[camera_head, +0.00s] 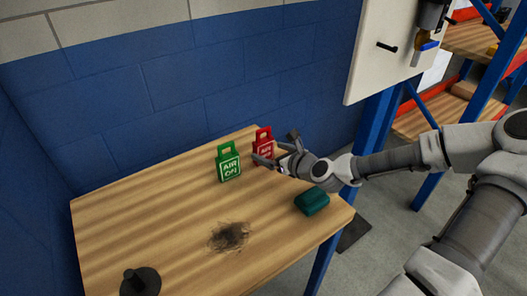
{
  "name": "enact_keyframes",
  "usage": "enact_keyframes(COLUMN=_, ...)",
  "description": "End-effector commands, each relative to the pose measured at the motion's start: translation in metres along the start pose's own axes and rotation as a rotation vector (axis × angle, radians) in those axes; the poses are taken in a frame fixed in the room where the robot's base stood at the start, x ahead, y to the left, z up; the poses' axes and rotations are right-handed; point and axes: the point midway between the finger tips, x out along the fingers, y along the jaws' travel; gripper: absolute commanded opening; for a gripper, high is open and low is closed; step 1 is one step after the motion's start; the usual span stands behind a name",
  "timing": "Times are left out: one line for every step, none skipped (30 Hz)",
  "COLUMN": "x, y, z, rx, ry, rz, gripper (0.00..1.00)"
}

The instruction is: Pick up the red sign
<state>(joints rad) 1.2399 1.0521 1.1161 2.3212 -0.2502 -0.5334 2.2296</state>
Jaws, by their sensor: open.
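The red sign (263,146) stands upright near the back right part of the wooden table. It has a handle loop on top and white lettering, and its lower right part is partly hidden by my gripper. My gripper (275,149) is open at the right side of the red sign, reaching in from the right. One finger overlaps the sign's lower part in the picture and the other is up and to the right of it. I cannot tell whether it touches the sign.
A green sign (228,163) reading "AIR ON" stands just left of the red one. A dark green block (311,201) lies near the table's (170,215) right edge. A dark smudge (229,237) and a black knobbed disc (140,281) are nearer. A blue wall is behind; a white panel (385,45) stands right.

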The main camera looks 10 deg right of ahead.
Motion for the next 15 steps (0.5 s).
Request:
enact_keyframes(x=0.005, y=0.0, z=-0.002, rx=-0.002, ry=0.0, rz=0.001, gripper=1.0)
enact_keyframes(x=0.009, y=0.0, z=-0.003, rx=-0.002, ry=0.0, rz=0.001, gripper=1.0)
enact_keyframes(x=0.014, y=0.0, z=-0.004, rx=-0.004, ry=0.0, rz=0.001, gripper=1.0)
enact_keyframes(x=0.018, y=0.0, z=-0.005, rx=-0.003, ry=-0.001, rz=0.001, gripper=1.0)
enact_keyframes(x=0.023, y=0.0, z=-0.006, rx=-0.003, ry=0.0, rz=0.002, gripper=1.0)
enact_keyframes(x=0.028, y=-0.001, z=-0.007, rx=-0.004, ry=0.0, rz=0.001, gripper=1.0)
enact_keyframes(x=0.032, y=-0.001, z=-0.007, rx=-0.003, ry=0.0, rz=0.002, gripper=1.0)
enact_keyframes(x=0.035, y=-0.001, z=-0.006, rx=-0.002, ry=0.0, rz=0.002, gripper=1.0)
enact_keyframes(x=0.04, y=-0.001, z=-0.005, rx=-0.002, ry=0.0, rz=0.001, gripper=1.0)
enact_keyframes(x=0.042, y=-0.001, z=-0.005, rx=-0.002, ry=0.0, rz=0.002, gripper=1.0)
enact_keyframes(x=0.044, y=-0.001, z=-0.005, rx=-0.002, ry=0.0, rz=0.001, gripper=1.0)
enact_keyframes(x=0.047, y=-0.001, z=-0.005, rx=-0.002, ry=0.0, rz=0.001, gripper=1.0)
enact_keyframes(x=0.048, y=-0.001, z=-0.005, rx=-0.001, ry=0.0, rz=0.0, gripper=1.0)
enact_keyframes(x=0.049, y=-0.001, z=-0.004, rx=-0.001, ry=0.001, rz=0.0, gripper=1.0)
enact_keyframes(x=0.05, y=-0.001, z=-0.004, rx=-0.001, ry=0.001, rz=0.0, gripper=1.0)
